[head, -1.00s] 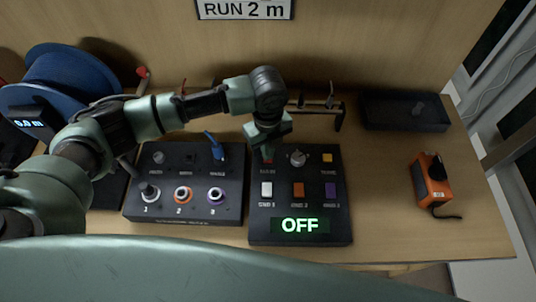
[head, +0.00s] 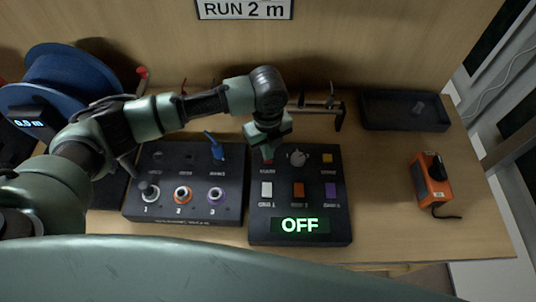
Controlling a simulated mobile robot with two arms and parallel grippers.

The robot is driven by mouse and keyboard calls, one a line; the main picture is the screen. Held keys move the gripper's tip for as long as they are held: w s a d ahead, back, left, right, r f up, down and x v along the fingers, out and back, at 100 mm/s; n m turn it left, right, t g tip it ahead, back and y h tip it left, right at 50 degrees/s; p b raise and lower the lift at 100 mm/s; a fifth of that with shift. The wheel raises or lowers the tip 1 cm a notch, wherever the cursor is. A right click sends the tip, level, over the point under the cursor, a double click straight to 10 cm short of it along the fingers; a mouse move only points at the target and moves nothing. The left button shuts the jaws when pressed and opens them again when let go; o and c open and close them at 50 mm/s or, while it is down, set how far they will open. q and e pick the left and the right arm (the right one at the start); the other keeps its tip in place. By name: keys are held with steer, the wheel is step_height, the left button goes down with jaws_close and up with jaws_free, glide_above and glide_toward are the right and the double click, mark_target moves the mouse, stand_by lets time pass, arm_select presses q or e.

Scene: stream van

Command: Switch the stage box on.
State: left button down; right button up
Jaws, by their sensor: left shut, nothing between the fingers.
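The stage box (head: 300,234) is a black box on the bench, right of centre in the head view. Its display (head: 299,225) reads OFF in green. A red button or switch (head: 267,161) sits at its top left, partly hidden by my gripper. My left gripper (head: 266,152) is shut and empty, pointing down at the red one. I cannot tell if it touches it. My right gripper is not in view.
A blue cable reel (head: 75,80) is at the far left. A black tray (head: 403,112) and an orange device (head: 433,180) lie to the right, with bare bench between.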

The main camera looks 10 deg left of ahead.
arm_select(q)
steer(key=shift+f+b, duration=0.35)
steer(key=shift+f, duration=0.6)
stand_by(0.3)
steer(key=shift+s, duration=0.1)
steer(key=shift+r+p, duration=0.85)
steer(key=shift+p, duration=0.15)
step_height(320, 180, up, 5)
steer(key=p, duration=0.5)
steer(key=shift+r+p, duration=0.2)
steer(key=shift+p, duration=0.15)
steer(key=shift+f, duration=0.1)
